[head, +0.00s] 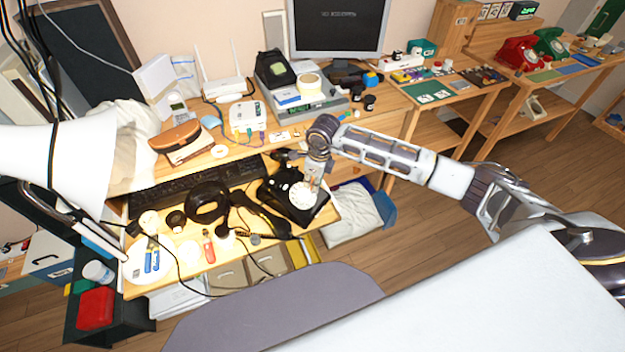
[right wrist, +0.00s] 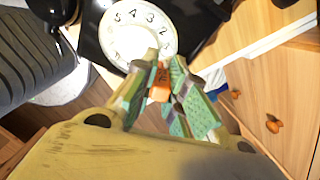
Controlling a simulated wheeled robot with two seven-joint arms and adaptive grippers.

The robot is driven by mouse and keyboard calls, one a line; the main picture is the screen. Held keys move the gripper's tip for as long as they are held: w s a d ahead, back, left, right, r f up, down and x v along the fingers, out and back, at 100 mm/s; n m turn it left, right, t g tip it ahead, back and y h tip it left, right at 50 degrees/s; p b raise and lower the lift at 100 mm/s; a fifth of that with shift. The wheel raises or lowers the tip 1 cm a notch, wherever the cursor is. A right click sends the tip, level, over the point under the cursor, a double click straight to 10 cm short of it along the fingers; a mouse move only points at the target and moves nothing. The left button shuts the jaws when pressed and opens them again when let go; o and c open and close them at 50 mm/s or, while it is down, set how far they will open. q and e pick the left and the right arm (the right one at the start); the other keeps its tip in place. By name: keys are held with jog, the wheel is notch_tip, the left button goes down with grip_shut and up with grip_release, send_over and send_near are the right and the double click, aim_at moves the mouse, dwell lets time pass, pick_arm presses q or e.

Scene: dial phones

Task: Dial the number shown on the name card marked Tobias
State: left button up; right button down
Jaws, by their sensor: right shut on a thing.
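A black dial phone (head: 292,190) with a white rotary dial (head: 305,196) stands at the right end of the low wooden desk shelf. The dial also shows in the right wrist view (right wrist: 138,30), with digits such as 2, 3, 4 and 5 readable. My right gripper (head: 312,182) reaches down over the dial. In the right wrist view, its green-padded fingers (right wrist: 160,82) are shut on a small orange thing (right wrist: 160,84) at the dial's lower edge. Whether it touches the dial is unclear. I cannot make out a card marked Tobias. My left gripper is not in view.
A black handset (head: 260,216) lies left of the phone, beside a black ring-shaped object (head: 207,202). A keyboard (head: 190,182) lies behind them. Red (head: 519,54) and green (head: 550,42) phones stand on the far right table. A white lampshade (head: 55,160) is at left.

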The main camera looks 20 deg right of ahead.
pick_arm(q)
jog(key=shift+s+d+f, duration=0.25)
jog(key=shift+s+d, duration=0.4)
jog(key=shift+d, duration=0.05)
pick_arm(e)
jog(key=shift+s+f, duration=0.1)
jog(key=shift+f, duration=0.1)
jog(key=shift+s, duration=0.1)
jog(key=shift+s+r+p, duration=0.25)
jog(key=shift+r+p, duration=0.3)
jog(key=shift+r, duration=0.35)
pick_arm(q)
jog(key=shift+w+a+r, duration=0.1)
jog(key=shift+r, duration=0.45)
pick_arm(e)
jog(key=shift+d, duration=0.1)
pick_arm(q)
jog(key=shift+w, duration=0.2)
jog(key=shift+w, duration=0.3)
pick_arm(e)
jog(key=shift+w+a+r, duration=0.55)
jog(key=shift+a, duration=0.25)
jog(key=shift+w+a+r, duration=0.5)
jog(key=shift+a, duration=0.25)
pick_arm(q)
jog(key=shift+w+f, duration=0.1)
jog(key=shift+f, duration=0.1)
pick_arm(e)
jog(key=shift+f, duration=0.15)
